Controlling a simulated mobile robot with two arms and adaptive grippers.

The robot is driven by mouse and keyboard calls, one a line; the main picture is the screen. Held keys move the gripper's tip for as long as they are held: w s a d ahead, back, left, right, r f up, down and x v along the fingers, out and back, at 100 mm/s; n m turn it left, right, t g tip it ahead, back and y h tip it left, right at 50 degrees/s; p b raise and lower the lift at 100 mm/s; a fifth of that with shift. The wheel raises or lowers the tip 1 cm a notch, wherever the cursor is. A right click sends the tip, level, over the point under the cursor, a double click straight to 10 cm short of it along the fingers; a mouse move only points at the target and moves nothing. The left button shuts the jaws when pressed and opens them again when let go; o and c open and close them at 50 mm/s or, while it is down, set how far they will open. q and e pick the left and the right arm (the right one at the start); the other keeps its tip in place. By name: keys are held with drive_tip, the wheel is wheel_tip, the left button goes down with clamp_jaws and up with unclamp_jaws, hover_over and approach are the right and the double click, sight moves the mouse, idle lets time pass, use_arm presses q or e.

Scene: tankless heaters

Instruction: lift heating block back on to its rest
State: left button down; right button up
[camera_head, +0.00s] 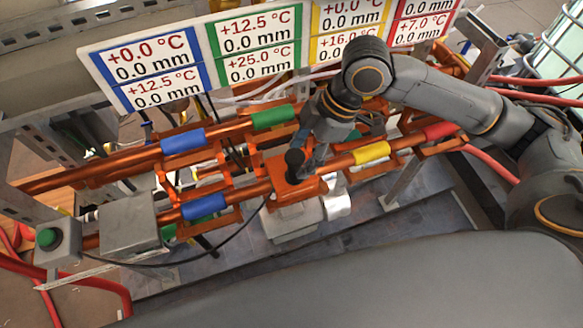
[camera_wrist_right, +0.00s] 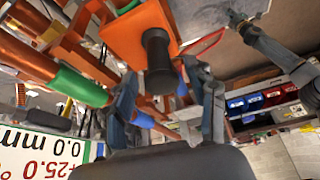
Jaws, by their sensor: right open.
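The heating block (camera_head: 311,186) has an orange top with an upright black handle and a pale grey body (camera_head: 293,222) below. It sits among the orange pipes, near the middle of the head view. In the right wrist view, its orange face (camera_wrist_right: 128,36) and black handle (camera_wrist_right: 158,62) are large and close. My right gripper (camera_head: 304,158) is open beside the handle. In the wrist view its two fingers (camera_wrist_right: 165,92) are spread either side of the handle's end, with no clear contact. I cannot tell which part is the rest. My left gripper is out of view.
Orange pipes with blue, green, yellow and red bands (camera_head: 371,153) run on both sides of the block. A signboard (camera_head: 250,45) stands behind. A grey box (camera_head: 130,225) and green button (camera_head: 47,237) are left. A thin black cable crosses in front.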

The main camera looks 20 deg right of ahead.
drive_tip(key=p+x, duration=0.1)
drive_tip(key=x, duration=0.2)
drive_tip(key=shift+a+f, duration=0.2)
drive_tip(key=shift+f, duration=0.1)
drive_tip(key=shift+a+f, duration=0.1)
drive_tip(key=shift+f, duration=0.3)
drive_tip(key=c, duration=1.1)
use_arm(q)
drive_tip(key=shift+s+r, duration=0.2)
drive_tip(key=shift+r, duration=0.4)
use_arm(e)
clamp_jaws()
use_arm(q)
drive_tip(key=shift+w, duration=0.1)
use_arm(e)
drive_tip(key=shift+w, duration=0.1)
